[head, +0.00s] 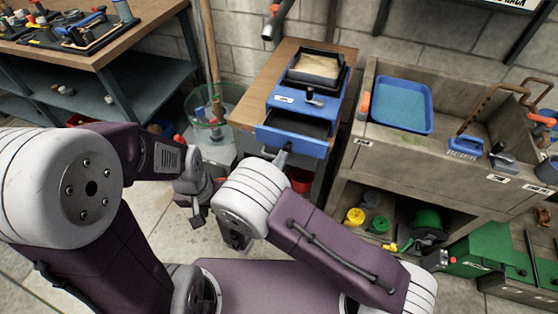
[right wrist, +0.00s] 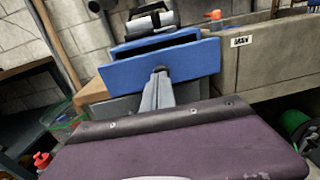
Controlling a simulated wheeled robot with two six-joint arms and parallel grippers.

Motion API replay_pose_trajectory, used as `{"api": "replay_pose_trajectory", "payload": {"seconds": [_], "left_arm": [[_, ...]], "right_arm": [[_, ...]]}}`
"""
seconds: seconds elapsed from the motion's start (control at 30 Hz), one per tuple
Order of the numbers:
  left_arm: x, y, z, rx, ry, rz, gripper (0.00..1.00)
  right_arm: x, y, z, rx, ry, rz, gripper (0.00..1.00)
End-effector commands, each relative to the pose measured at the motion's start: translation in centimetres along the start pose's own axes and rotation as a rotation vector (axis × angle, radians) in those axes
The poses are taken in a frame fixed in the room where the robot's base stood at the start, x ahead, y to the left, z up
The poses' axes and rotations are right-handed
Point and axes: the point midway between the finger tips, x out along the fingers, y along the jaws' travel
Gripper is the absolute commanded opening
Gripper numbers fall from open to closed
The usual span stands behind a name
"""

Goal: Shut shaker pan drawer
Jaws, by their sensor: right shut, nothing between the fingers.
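The blue shaker (head: 308,95) stands on a wooden-topped bench, with a sand-filled tray on top. Its pan drawer (head: 291,141) sticks out toward me, and its dark inside shows behind the blue front panel. The drawer front also fills the upper middle of the right wrist view (right wrist: 130,74). My right gripper (head: 283,157) is shut and empty, its tips at the middle of the drawer front; I cannot tell whether they touch. In the right wrist view the gripper (right wrist: 160,76) points at the panel. My left gripper (head: 197,214) hangs lower left of the bench, its jaws unclear.
A concrete sink (head: 384,143) with a blue tray (head: 402,104) stands right of the bench. A clear bin (head: 211,128) with a long handle in it stands left. A red bucket (head: 300,181) sits under the drawer. A tool-covered table (head: 105,50) is far left.

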Motion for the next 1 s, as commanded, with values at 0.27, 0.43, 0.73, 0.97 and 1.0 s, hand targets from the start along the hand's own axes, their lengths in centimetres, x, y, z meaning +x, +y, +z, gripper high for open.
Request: {"api": "replay_pose_trajectory", "payload": {"seconds": [0.27,0.43,0.73,0.97,1.0], "left_arm": [[0.1,0.0,0.0,0.000,0.000,0.000,0.36],[0.1,0.0,0.0,0.000,0.000,0.000,0.36],[-0.3,0.0,0.0,0.000,0.000,0.000,0.36],[-0.1,0.0,0.0,0.000,0.000,0.000,0.36],[-0.1,0.0,0.0,0.000,0.000,0.000,0.36]], "right_arm": [[0.1,-0.1,0.0,0.001,0.000,0.004,0.00],[0.1,-0.1,0.0,0.001,0.000,0.004,0.00],[5.9,0.1,0.1,0.003,0.001,-0.003,0.00],[10.0,0.5,0.0,0.002,0.000,0.001,0.00],[10.3,0.6,0.1,0.002,0.000,0.002,0.00]]}}
